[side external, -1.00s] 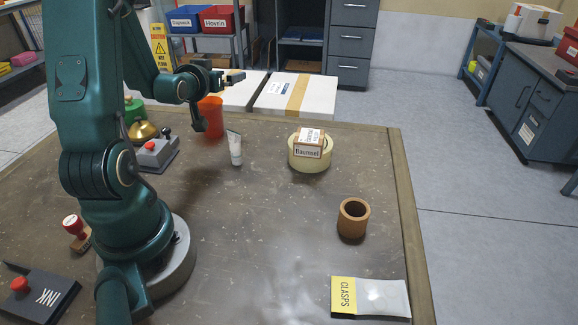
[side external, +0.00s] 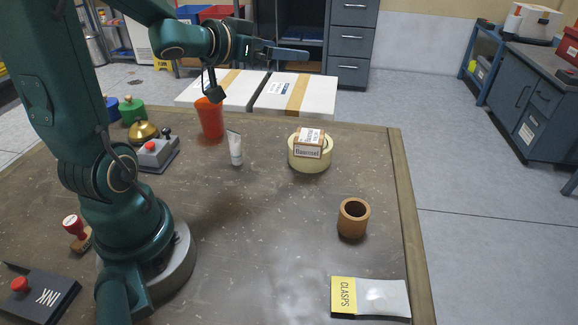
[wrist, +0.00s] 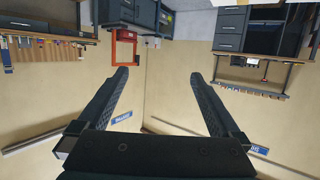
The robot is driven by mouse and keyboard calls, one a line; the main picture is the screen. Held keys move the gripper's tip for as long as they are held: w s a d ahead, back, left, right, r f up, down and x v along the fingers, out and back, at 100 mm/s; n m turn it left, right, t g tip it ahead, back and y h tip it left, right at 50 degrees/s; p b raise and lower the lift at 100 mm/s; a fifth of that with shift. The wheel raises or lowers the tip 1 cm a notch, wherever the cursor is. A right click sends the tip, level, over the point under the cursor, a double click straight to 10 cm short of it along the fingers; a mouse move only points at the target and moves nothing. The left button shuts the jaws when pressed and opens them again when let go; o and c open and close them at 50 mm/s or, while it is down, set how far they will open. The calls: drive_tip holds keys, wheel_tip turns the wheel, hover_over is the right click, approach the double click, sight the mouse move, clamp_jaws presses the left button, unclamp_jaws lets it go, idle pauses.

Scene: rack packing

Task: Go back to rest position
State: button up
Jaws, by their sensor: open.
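My gripper (side external: 283,51) is raised high above the far side of the table, level and pointing right in the side view. It holds nothing. In the wrist view my gripper (wrist: 162,90) shows two dark fingers spread wide apart with nothing between them. Behind the fingers only the room's walls and cabinets show. The table (side external: 270,255) lies below my arm, and no object touches the gripper.

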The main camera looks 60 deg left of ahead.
drive_tip(key=s+d+r+m+t+h, duration=0.1)
drive_tip(key=d+r+t, duration=0.1)
drive_tip(key=d+r, duration=0.6)
drive_tip(key=s+d+f+g, duration=0.4)
drive_tip(key=s+f+g, duration=0.1)
drive_tip(key=s, duration=0.3)
drive_tip(key=s+d+f+g+h, duration=0.1)
drive_tip(key=s+d+f+g, duration=0.3)
drive_tip(key=s+f, duration=0.4)
drive_tip(key=shift+f+g, duration=0.25)
drive_tip(key=shift+g, duration=0.35)
drive_tip(key=shift+d, duration=0.1)
